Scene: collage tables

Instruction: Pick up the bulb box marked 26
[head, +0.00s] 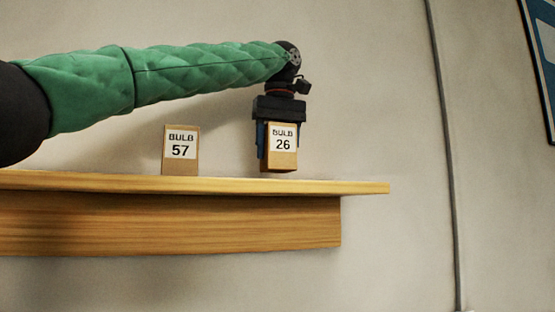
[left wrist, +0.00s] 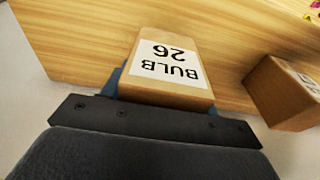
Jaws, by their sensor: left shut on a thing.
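The bulb box marked 26 (head: 281,160) is a small brown box with a white label, near the right end of the wooden shelf. My left gripper (head: 279,146) points down from above and is shut on it, with blue fingers at its sides. The box looks upright, its bottom edge a little above or at the shelf top; I cannot tell if it touches. In the left wrist view the box marked 26 (left wrist: 169,66) sits between the fingers, its label upside down. My right gripper is not in view.
A second box marked BULB 57 (head: 181,152) stands on the wooden shelf (head: 345,187) to the left; a brown box (left wrist: 283,95) also shows in the left wrist view. The wall is close behind. The shelf's right end is bare.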

